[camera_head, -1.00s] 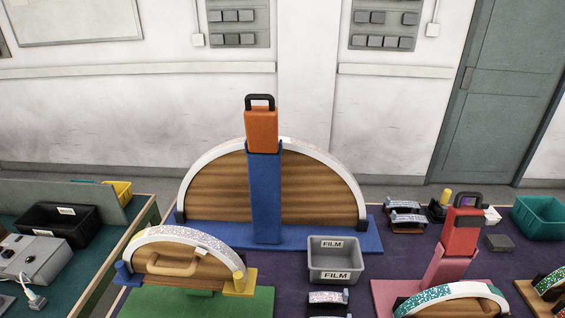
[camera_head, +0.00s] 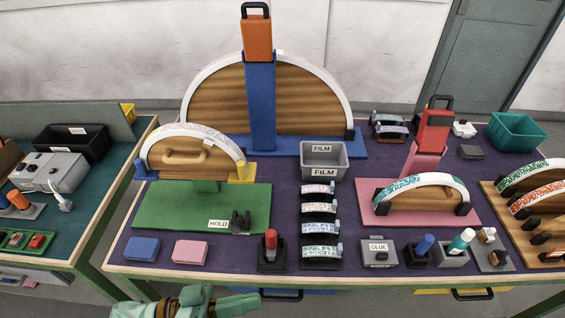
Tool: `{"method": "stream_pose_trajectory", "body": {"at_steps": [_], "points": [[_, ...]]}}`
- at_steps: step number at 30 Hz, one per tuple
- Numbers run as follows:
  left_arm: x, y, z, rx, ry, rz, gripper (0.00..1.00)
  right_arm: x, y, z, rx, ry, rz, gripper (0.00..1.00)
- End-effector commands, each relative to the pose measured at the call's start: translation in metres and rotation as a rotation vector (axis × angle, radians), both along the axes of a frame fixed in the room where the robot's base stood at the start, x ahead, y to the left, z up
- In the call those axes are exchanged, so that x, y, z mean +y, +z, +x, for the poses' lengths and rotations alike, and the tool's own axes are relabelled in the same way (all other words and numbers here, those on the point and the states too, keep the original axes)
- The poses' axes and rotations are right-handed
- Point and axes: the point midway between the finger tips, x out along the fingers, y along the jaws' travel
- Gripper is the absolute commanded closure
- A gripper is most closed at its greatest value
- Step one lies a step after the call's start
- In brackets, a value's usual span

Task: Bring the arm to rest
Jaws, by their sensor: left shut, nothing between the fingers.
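My left gripper (camera_head: 238,303), green, shows at the bottom edge of the head view, left of the middle. It is shut and empty. It is in front of the near edge of the purple-topped table (camera_head: 230,268), apart from the things on it. The rest of my left arm is mostly cut off by the bottom of the picture. My right gripper is not in view.
The table holds a large arc on a blue stand (camera_head: 262,110), smaller arcs on a green board (camera_head: 160,215) and pink board (camera_head: 375,212), and a grey FILM bin (camera_head: 324,170). Several small items line its front. A second table stands left.

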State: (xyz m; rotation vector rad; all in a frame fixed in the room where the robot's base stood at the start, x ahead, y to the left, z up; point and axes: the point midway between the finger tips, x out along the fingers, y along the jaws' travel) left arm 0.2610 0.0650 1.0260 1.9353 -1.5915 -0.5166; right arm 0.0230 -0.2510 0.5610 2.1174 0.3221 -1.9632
Motion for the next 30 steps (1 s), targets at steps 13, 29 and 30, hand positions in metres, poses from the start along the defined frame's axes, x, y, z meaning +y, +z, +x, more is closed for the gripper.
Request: {"method": "stream_pose_trajectory", "body": {"at_steps": [13, 29, 30], "points": [[-0.009, 0.016, 0.076, -0.392, 0.513, 0.344, 1.0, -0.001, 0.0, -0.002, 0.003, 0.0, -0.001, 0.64], [0.193, -0.041, 0.046, -0.229, 0.723, 1.67, 1.0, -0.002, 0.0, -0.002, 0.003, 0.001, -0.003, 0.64], [0.205, -0.044, 0.035, -0.194, 0.686, 1.738, 1.0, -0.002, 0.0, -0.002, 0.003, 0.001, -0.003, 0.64]]}}
